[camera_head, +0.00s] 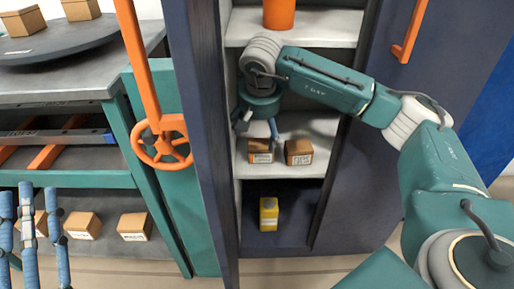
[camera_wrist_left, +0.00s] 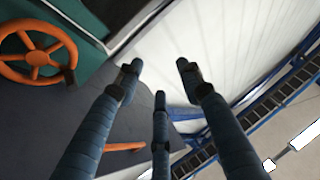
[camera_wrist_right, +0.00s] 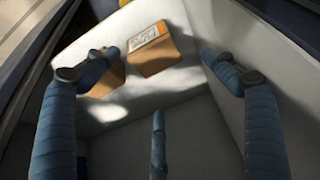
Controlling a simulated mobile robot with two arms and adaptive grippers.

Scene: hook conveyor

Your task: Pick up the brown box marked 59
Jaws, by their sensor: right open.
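Two brown boxes stand on the cabinet's middle shelf (camera_head: 275,128), the left one (camera_head: 260,156) with a pale label and the right one (camera_head: 299,152). I cannot read a 59 on either. My right gripper (camera_head: 258,122) is inside the cabinet, above and near the left box. In the right wrist view, one box with a label (camera_wrist_right: 153,52) lies between and beyond the open fingers (camera_wrist_right: 160,85); the other box (camera_wrist_right: 104,86) is partly hidden by the left finger. My left gripper (camera_head: 28,192) is open and empty at the lower left, also seen in the left wrist view (camera_wrist_left: 160,75).
The cabinet's side panel (camera_head: 200,120) stands left of my right arm. A yellow box (camera_head: 268,213) is on the bottom shelf and an orange cylinder (camera_head: 279,14) on the top. An orange handwheel (camera_head: 160,142) and a table with more brown boxes (camera_head: 82,225) are at left.

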